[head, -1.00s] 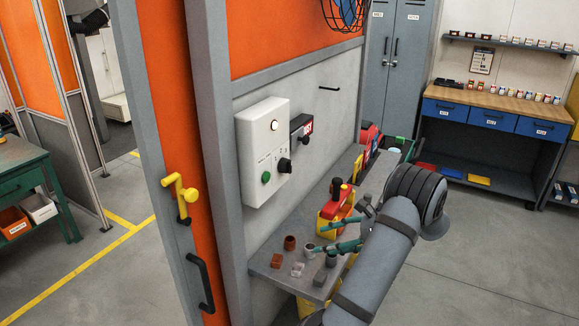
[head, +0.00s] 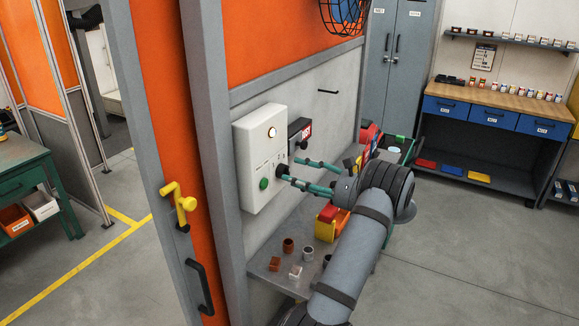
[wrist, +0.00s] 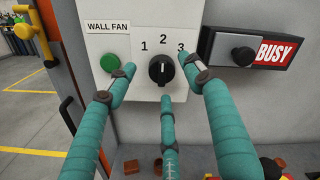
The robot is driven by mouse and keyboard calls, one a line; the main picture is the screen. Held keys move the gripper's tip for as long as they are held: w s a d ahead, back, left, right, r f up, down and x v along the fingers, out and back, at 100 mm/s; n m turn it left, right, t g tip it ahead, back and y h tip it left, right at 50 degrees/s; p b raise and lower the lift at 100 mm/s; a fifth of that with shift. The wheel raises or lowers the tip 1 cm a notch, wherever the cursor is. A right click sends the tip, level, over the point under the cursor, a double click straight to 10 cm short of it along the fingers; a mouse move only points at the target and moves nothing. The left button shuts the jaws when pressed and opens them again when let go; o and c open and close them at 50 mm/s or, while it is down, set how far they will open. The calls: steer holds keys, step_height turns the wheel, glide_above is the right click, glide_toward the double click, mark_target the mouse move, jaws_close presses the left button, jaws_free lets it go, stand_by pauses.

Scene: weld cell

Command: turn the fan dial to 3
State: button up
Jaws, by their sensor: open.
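The white wall-fan control box (head: 255,150) is on the grey wall. In the wrist view its black dial (wrist: 161,70) sits below the printed numbers 1, 2 and 3. The dial's white mark appears to point up, near 2. A green button (wrist: 109,63) is left of the dial, under the "WALL FAN" label (wrist: 110,25). My gripper (wrist: 157,68) is open and empty. Its teal fingers stand left, right and below the dial, apart from it as far as I can tell. In the head view my gripper (head: 288,168) is in front of the box, partly hiding the dial.
A dark box with a knob and BUSY sign (wrist: 248,52) is just right of the control box. A grey bench (head: 262,265) with small cups and blocks is below. The fan (head: 345,14) is high on the wall. A yellow door latch (head: 180,200) is at left.

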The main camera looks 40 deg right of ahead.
mark_target(289, 171)
steer(key=shift+p+x, duration=0.5)
steer(key=shift+x, duration=1.05)
steer(key=shift+c, duration=0.8)
steer(key=shift+d, duration=0.1)
steer(key=c, duration=1)
steer(key=shift+m, duration=0.7)
steer(key=m+b, duration=0.1)
steer(key=m, duration=0.2)
steer(key=shift+w+d+r, duration=0.1)
steer(key=shift+r, duration=0.05)
steer(key=shift+r+m, duration=0.1)
steer(key=shift+m, duration=2.3)
